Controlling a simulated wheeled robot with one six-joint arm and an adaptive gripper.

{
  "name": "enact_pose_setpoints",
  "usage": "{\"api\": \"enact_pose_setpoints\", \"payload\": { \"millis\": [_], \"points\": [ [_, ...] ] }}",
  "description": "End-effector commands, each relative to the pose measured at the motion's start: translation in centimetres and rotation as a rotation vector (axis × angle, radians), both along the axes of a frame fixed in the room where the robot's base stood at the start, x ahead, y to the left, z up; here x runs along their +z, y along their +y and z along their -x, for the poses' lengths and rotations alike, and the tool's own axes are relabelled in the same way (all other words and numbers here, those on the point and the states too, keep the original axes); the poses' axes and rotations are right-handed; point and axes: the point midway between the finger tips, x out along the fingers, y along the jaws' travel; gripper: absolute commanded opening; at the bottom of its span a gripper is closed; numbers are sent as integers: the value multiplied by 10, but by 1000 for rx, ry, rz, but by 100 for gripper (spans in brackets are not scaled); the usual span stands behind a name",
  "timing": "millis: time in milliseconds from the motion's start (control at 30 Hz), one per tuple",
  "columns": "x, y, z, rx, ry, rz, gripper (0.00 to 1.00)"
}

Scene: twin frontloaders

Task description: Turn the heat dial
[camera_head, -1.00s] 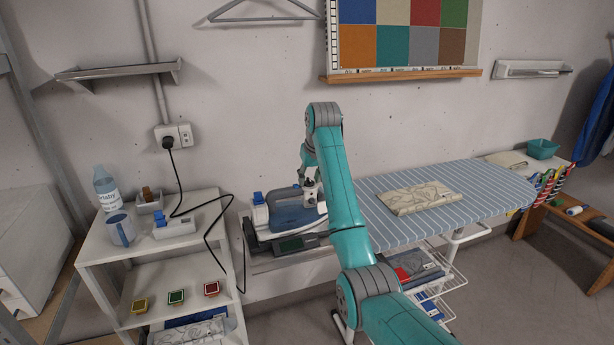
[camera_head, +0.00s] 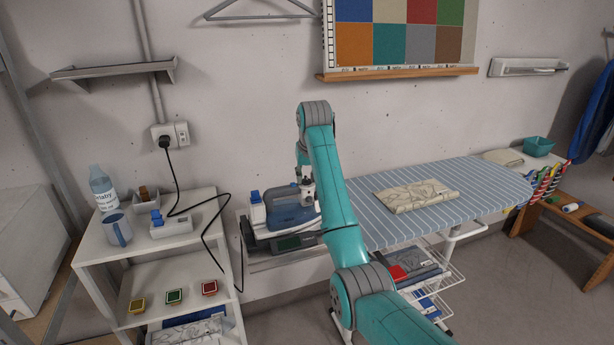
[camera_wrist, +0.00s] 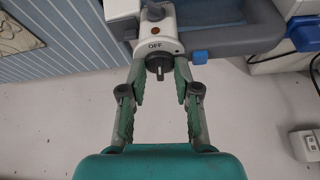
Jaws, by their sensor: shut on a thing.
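The steam iron (camera_head: 290,208) with a blue tank and grey body sits on its station at the left end of the striped ironing board (camera_head: 470,190). In the wrist view, the dark round heat dial (camera_wrist: 158,63) with a small pointer is set on a white housing (camera_wrist: 165,42) marked OFF. My gripper (camera_wrist: 160,67) has one green-padded finger on each side of the dial and is shut on it. In the head view, my gripper (camera_head: 308,192) is small and partly hidden at the iron's right side.
A black cord (camera_head: 208,240) hangs towards the iron. Folded cloth (camera_head: 416,195) lies on the board.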

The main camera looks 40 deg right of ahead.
Motion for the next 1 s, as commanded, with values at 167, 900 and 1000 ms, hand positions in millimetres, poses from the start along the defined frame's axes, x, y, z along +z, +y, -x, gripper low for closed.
{"api": "enact_pose_setpoints", "payload": {
  "millis": [167,900,1000],
  "points": [
    [0,2,-1,-144,1,-1,0],
    [1,5,-5,-849,0,1,0],
    [1,5,-6,-944,2,1,0]
  ]
}}
